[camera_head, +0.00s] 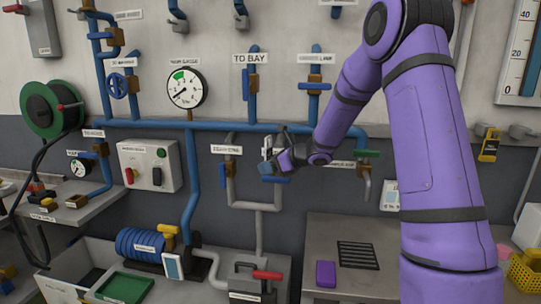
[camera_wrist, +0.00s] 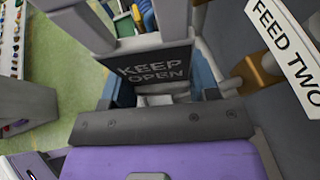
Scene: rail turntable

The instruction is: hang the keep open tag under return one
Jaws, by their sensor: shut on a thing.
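The keep open tag (camera_wrist: 155,68) is a dark plate with pale "KEEP OPEN" lettering, upright to read in the wrist view. In the head view, the gripper is in front of the pipes below the long blue rail, and the tag cannot be made out clearly. I cannot tell which label reads return one.
A "FEED TWO" label (camera_wrist: 286,50) and a brass fitting (camera_wrist: 256,72) are close at the right of the wrist view. A pressure gauge (camera_head: 186,88) and the blue rail pipe (camera_head: 230,126) are on the wall. A bench (camera_head: 315,226) with a purple block (camera_head: 326,273) is below.

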